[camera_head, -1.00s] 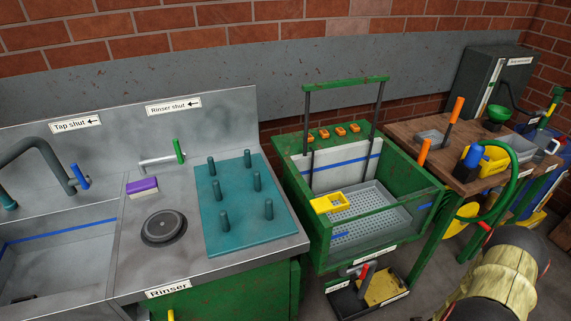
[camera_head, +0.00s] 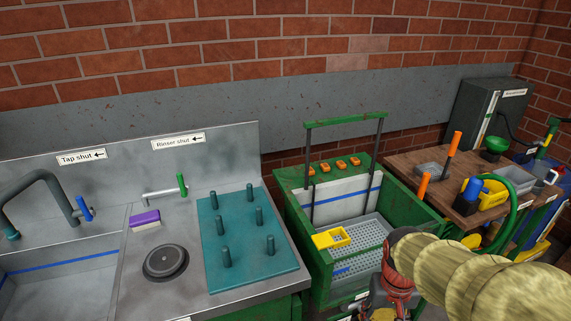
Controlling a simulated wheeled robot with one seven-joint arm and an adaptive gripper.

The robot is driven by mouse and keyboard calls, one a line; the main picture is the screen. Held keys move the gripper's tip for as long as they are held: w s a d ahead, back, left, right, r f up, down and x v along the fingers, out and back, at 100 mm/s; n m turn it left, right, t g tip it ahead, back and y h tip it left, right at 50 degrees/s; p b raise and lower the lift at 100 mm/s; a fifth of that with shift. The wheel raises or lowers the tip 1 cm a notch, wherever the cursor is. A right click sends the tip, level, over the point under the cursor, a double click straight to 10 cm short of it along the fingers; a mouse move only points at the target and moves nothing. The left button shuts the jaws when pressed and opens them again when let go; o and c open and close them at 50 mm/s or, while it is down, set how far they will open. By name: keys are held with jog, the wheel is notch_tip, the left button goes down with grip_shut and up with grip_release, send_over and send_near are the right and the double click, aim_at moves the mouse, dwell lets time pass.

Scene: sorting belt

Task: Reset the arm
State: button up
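My arm, in a yellowish sleeve, reaches in from the right edge of the head view. My gripper (camera_head: 392,292) is at the arm's end, low in the picture, in front of the green wash tub (camera_head: 412,211). It is dark and red and partly cut off by the lower edge. I cannot make out whether its fingers are open or shut, or whether anything is between them.
The steel sink counter (camera_head: 200,309) with a teal peg board (camera_head: 283,280), a purple sponge (camera_head: 145,217) and a black round disc (camera_head: 166,262) is at left. A wooden table (camera_head: 402,160) with several tools and a grey cabinet (camera_head: 490,110) are at right.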

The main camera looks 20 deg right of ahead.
jog(key=a+r+n+t+p, duration=0.1)
jog(key=a+r+n+t, duration=0.3)
jog(key=a+r, duration=0.9)
notch_tip(320, 180, up, 3)
jog(key=shift+f+t+y+p, duration=0.1)
jog(key=shift+t+y+p, duration=0.2)
jog(key=shift+t, duration=0.5)
